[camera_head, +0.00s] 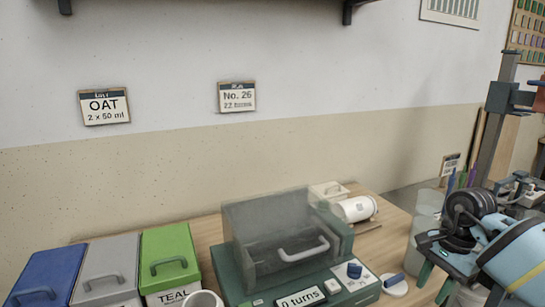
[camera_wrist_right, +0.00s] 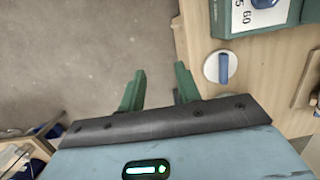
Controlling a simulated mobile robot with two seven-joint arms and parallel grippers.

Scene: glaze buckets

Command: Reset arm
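My right arm (camera_head: 515,255) comes in at the right edge of the head view, beside the table's right end. Its gripper (camera_head: 433,281) has green fingers pointing down and to the left. In the right wrist view, the two green fingers of the gripper (camera_wrist_right: 160,82) stand apart with nothing between them. Grey floor (camera_wrist_right: 100,50) shows beyond them. The wooden table's edge (camera_wrist_right: 190,60) is just to the right of the fingers. My left arm and gripper are not in view.
A green machine (camera_head: 285,245) with a clear lid and a "0 turns" display stands on the table. Blue (camera_head: 50,275), grey (camera_head: 108,268) and green (camera_head: 170,255) buckets line the left. A white jar (camera_head: 357,208) lies behind. A round white piece with a blue handle (camera_head: 393,284) sits near my right gripper.

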